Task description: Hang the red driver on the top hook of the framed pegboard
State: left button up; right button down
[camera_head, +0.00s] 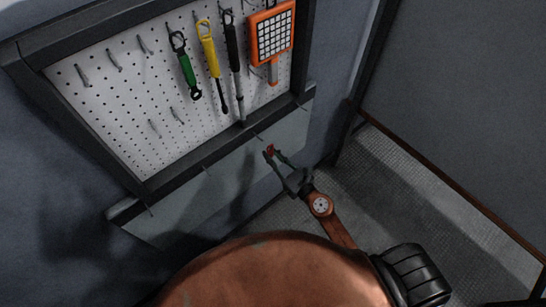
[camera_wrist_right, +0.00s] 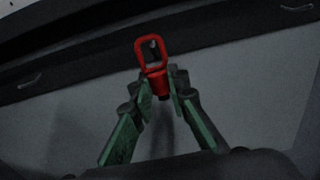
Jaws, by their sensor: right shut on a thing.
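The framed pegboard (camera_head: 110,120) hangs tilted in the head view. Empty hooks show on its upper left, among them a top hook (camera_head: 145,45). My right gripper (camera_head: 271,157) is in front of the pale panel below the board. It is shut on the red driver (camera_head: 270,149), of which only a small red part shows there. In the right wrist view, the driver's red loop end (camera_wrist_right: 154,62) stands up out of the green fingers (camera_wrist_right: 160,88). My left gripper is not in view.
A green tool (camera_head: 187,68), a yellow tool (camera_head: 212,60), a black tool (camera_head: 233,60) and an orange grid-faced tool (camera_head: 272,32) hang at the board's right. Small hooks line the dark lower rail (camera_head: 225,158). The board's left part is free of tools.

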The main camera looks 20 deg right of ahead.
aim_at(253, 138)
jog(key=shift+w+a+f+b, duration=0.15)
jog(key=shift+w+f+b, duration=0.3)
jog(key=shift+b, duration=0.6)
jog(key=shift+w+r+t, duration=0.15)
jog(key=shift+t, duration=0.15)
jog(key=shift+w+a+r, duration=0.2)
jog(key=shift+w+r, duration=0.05)
jog(key=shift+w, duration=0.1)
jog(key=shift+f+x, duration=0.1)
jog(key=shift+x, duration=1)
jog(key=shift+f+x, duration=0.15)
jog(key=shift+x, duration=0.95)
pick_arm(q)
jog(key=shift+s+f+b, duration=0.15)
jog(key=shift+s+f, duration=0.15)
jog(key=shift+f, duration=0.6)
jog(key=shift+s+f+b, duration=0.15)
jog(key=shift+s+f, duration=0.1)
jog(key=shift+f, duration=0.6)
pick_arm(e)
jog(key=shift+w+a+f, duration=0.25)
jog(key=shift+w+f, duration=0.25)
jog(key=shift+f, duration=0.05)
jog(key=c, duration=1.8)
grip_release()
